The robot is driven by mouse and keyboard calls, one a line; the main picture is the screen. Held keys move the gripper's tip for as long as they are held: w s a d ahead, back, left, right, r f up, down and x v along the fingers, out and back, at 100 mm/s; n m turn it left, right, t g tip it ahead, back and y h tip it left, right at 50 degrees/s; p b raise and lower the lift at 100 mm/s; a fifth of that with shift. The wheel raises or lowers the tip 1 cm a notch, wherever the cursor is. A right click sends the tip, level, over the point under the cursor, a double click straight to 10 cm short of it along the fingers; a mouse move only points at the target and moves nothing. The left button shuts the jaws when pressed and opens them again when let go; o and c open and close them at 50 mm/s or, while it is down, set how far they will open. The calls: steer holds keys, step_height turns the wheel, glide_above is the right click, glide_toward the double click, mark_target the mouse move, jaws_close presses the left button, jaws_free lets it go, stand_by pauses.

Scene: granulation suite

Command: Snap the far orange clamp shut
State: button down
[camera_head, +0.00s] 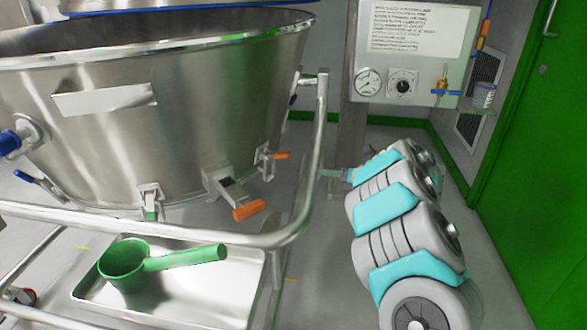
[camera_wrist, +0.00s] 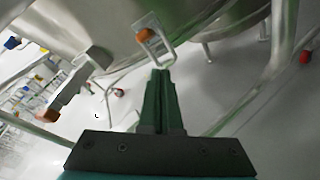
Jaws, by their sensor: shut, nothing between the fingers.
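The far orange clamp (camera_head: 270,155) sits on the lower right wall of the steel bowl, its orange lever (camera_head: 282,155) sticking out from the wall. In the wrist view its orange part (camera_wrist: 144,35) and a metal loop are just beyond my fingertips. My gripper (camera_head: 322,173) is right of this clamp, past the rail post, with its slim green fingers (camera_wrist: 159,72) shut and empty. I cannot tell whether the fingertips touch the loop. A nearer clamp with an orange lever (camera_head: 249,210) juts from the bowl; it also shows at left in the wrist view (camera_wrist: 48,115).
A steel tube rail (camera_head: 305,165) curves around the bowl (camera_head: 200,120), between it and my arm. A tray (camera_head: 190,300) with a green scoop (camera_head: 125,262) lies below. A gauge panel (camera_head: 410,60) and green door (camera_head: 530,150) stand behind and right.

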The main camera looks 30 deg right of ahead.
mark_target(277, 156)
steer(key=w+a+n, duration=0.5)
steer(key=w+n, duration=0.2)
steer(key=shift+w+r+p, duration=0.15)
steer(key=shift+r+p, duration=0.1)
steer(key=shift+p, duration=0.1)
stand_by(0.5)
steer(key=shift+r+b, duration=0.1)
steer(key=shift+b, duration=1.25)
steer(key=shift+a+r, duration=0.1)
steer(key=shift+r, duration=0.35)
